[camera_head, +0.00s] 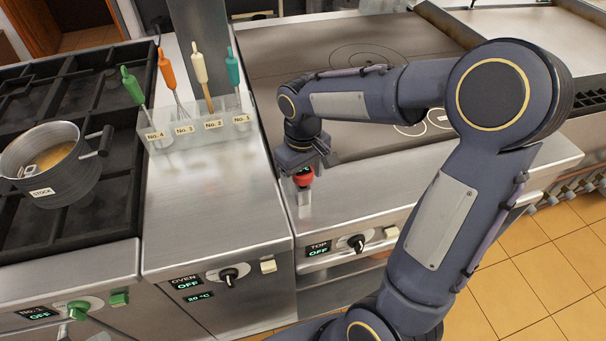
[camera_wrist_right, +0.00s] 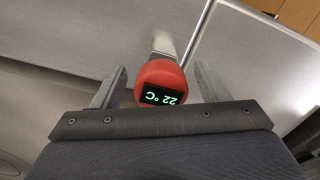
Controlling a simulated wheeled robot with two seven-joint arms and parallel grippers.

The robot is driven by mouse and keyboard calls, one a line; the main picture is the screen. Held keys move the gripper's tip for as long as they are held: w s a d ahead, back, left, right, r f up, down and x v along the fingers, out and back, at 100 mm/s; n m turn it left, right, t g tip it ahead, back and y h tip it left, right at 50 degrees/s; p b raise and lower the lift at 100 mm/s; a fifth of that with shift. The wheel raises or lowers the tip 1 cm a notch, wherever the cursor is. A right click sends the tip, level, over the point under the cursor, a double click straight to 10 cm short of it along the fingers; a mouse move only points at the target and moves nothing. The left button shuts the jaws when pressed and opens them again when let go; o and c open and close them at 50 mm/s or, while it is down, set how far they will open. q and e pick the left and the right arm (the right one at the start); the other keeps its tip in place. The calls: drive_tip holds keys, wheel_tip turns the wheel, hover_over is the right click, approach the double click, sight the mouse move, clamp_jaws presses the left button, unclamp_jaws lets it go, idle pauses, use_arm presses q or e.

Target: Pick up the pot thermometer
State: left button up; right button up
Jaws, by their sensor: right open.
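The pot thermometer (camera_head: 304,181) has a red round head above a small metal holder (camera_head: 304,202) at the front edge of the flat cooktop unit. In the right wrist view its red head (camera_wrist_right: 160,75) shows a display reading 22 °C. My right gripper (camera_head: 302,170) is over the thermometer and partly hides it. In the right wrist view its two fingers stand on either side of the red head, open, with a visible gap on each side. The thermometer's lower part is hidden. My left gripper is in neither view.
A pot labelled STOCK (camera_head: 62,178) stands on the black burner grate (camera_head: 100,215) at left. A clear rack (camera_head: 165,138) holds several coloured-handled utensils on the steel counter. The counter (camera_head: 215,215) left of my gripper is clear. Control knobs (camera_head: 228,276) line the front.

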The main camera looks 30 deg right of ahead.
drive_tip(key=c, duration=1.1)
drive_tip(key=shift+o, duration=0.2)
wheel_tip(320, 180, up, 10)
drive_tip(key=shift+f, duration=0.1)
drive_tip(key=o, duration=0.4)
drive_tip(key=shift+c, duration=0.2)
drive_tip(key=c, duration=0.4)
wheel_tip(320, 180, up, 6)
drive_tip(key=p, duration=0.5)
